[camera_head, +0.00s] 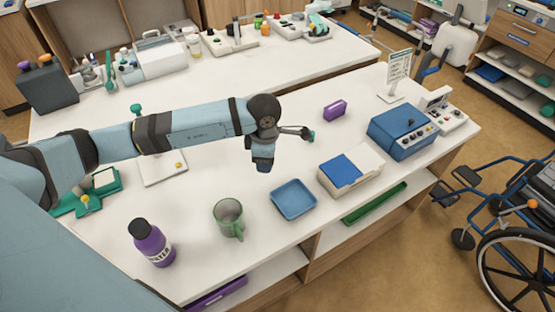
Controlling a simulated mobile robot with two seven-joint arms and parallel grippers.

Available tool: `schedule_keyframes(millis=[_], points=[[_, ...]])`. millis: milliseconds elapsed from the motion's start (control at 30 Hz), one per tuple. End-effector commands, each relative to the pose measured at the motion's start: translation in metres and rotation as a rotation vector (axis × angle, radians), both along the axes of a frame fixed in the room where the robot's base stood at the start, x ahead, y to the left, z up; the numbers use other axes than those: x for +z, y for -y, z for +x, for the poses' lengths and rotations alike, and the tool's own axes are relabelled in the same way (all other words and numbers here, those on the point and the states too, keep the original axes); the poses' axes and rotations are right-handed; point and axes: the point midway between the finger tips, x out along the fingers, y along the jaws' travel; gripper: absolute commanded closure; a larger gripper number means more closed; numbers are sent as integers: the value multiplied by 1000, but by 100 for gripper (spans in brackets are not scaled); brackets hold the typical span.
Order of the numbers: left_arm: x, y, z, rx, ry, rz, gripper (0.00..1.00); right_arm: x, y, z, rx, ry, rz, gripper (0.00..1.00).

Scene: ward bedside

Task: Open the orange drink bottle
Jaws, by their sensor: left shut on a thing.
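My left arm reaches in from the left over the near table. My left gripper (304,133) is beyond its dark wrist joint, above the white tabletop. It is shut on a small green thing (311,137), too small to identify. No bottle that is clearly an orange drink bottle shows on the near table. A small orange container (265,29) stands on the far counter, well away from the gripper; I cannot tell if it is the drink bottle. A purple water bottle (153,247) with a dark cap stands upright at the front left. My right gripper is not in view.
A green mug (229,217), a blue tray (293,199), a white box with a blue top (350,170) and a blue device (402,131) stand along the near table. A purple box (335,110) lies behind the gripper. A wheelchair (515,240) stands at right.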

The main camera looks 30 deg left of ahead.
Motion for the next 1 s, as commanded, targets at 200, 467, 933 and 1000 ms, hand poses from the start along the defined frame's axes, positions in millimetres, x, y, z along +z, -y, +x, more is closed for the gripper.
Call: schedule_keyframes(millis=[200,467,933,1000], points=[[10,-16,19,628,21,-8,84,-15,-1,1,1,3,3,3],[27,-35,36,1375,38,-19,84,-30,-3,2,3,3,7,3],[54,-64,55,2460,41,-27,84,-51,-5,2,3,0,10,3],[56,-65,56,2525,40,-26,84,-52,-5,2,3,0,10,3]])
